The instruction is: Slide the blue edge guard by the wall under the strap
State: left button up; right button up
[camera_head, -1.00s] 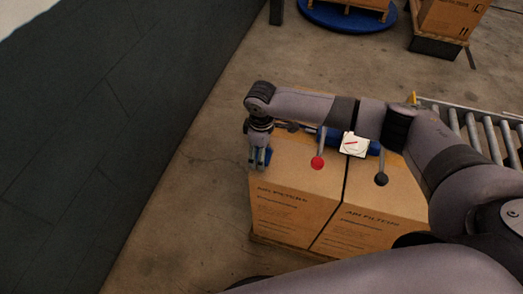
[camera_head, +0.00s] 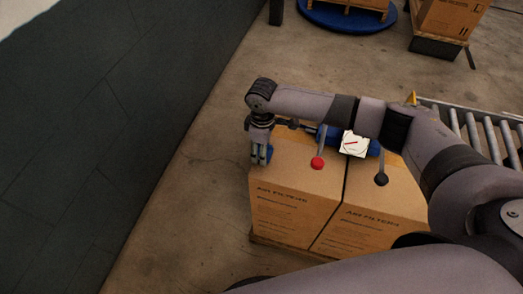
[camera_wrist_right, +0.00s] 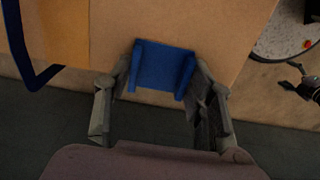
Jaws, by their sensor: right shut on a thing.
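The blue edge guard (camera_wrist_right: 163,66) is a short angled piece held at the box edge in the right wrist view. It also shows small in the head view (camera_head: 262,154), at the wall-side top corner of the boxes. My right gripper (camera_wrist_right: 163,84) is shut on it, one finger at each side. A dark blue strap (camera_wrist_right: 40,78) hangs in a loop at the left of the wrist view, apart from the guard. In the head view my arm hides part of the box top. My left gripper is not in view.
Two cartons (camera_head: 295,205) stand side by side. On top is a blue device (camera_head: 330,137) with a white gauge (camera_head: 355,143), a red knob (camera_head: 317,162) and a black knob (camera_head: 381,179). A dark wall (camera_head: 100,130) is at left, with clear floor between. A roller conveyor (camera_head: 475,125) is at right.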

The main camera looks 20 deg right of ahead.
jog(key=shift+w+d+b, duration=0.3)
jog(key=shift+w+d, duration=0.4)
jog(key=shift+w, duration=0.35)
jog(key=shift+w+d+b, duration=0.25)
jog(key=shift+w+d, duration=0.45)
jog(key=shift+w, duration=0.3)
jog(key=shift+w+d+b, duration=0.5)
jog(key=shift+w+d, duration=0.05)
jog(key=shift+w, duration=0.25)
jog(key=shift+w+d+b, duration=0.55)
jog(key=shift+w, duration=0.3)
jog(key=shift+w+d+b, duration=0.5)
jog(key=shift+w+d, duration=0.05)
jog(key=shift+w, duration=0.25)
jog(key=shift+w+d, duration=0.1)
jog(key=shift+w+d+b, duration=0.45)
jog(key=shift+w+b, duration=0.3)
jog(key=shift+b, duration=0.1)
